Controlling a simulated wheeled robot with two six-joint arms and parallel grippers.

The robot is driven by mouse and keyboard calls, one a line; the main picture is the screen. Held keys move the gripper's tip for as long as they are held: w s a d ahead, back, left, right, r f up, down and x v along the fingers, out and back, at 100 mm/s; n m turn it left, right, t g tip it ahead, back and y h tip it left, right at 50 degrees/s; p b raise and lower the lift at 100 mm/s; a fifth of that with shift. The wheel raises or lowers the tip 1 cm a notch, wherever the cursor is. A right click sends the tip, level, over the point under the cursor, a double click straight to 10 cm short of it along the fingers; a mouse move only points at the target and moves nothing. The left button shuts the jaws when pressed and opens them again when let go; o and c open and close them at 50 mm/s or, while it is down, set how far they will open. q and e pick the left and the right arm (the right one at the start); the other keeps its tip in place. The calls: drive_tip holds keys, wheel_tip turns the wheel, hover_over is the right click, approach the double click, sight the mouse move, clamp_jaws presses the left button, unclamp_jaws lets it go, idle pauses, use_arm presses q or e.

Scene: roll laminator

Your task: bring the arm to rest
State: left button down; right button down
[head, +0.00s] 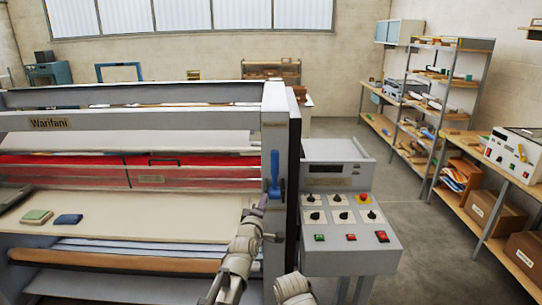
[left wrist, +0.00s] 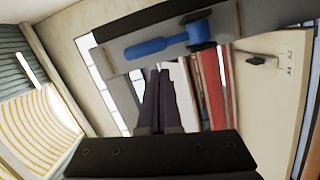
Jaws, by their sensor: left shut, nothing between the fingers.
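My left gripper (head: 262,203) is in front of the laminator's right end post, just below the blue lever (head: 274,175). In the left wrist view, the left gripper's dark fingers (left wrist: 158,92) are together with nothing between them. The blue lever (left wrist: 165,45) lies across the view beyond the fingertips, and a gap seems to separate them. Part of another pale link of mine shows at the bottom of the head view; my right gripper is not in view.
The laminator (head: 130,121) fills the left, with red rollers and a flat feed table (head: 140,215). A control panel (head: 345,215) stands close to my arm's right. Floor (head: 430,255) is clear before the shelves (head: 440,90).

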use_arm(q)
drive_tip(key=s+a+f+m+g+y, duration=0.1)
drive_tip(key=s+a+f+m+g, duration=0.3)
drive_tip(key=f, duration=0.4)
drive_tip(key=s+a+f+m+g+y, duration=0.1)
drive_tip(key=s+a+f+m+g, duration=0.1)
drive_tip(key=s+f+m+g, duration=0.35)
drive_tip(key=s+a+f+m+g+y, duration=0.15)
drive_tip(key=s+a+f+g, duration=0.3)
drive_tip(key=s, duration=0.45)
drive_tip(key=s+a+f+m+g, duration=0.3)
drive_tip(key=s+f, duration=0.2)
drive_tip(key=s, duration=0.5)
drive_tip(key=s+d+f+m+y+b, duration=0.1)
drive_tip(key=s+d+f+m+b, duration=0.2)
drive_tip(key=s+d+f+b, duration=0.2)
drive_tip(key=d+f+b, duration=0.3)
drive_tip(key=d+b, duration=0.1)
drive_tip(key=d, duration=0.2)
drive_tip(key=shift+s+f+g+b, duration=0.15)
drive_tip(key=shift+f+g+b, duration=0.1)
drive_tip(key=shift+g+b, duration=0.15)
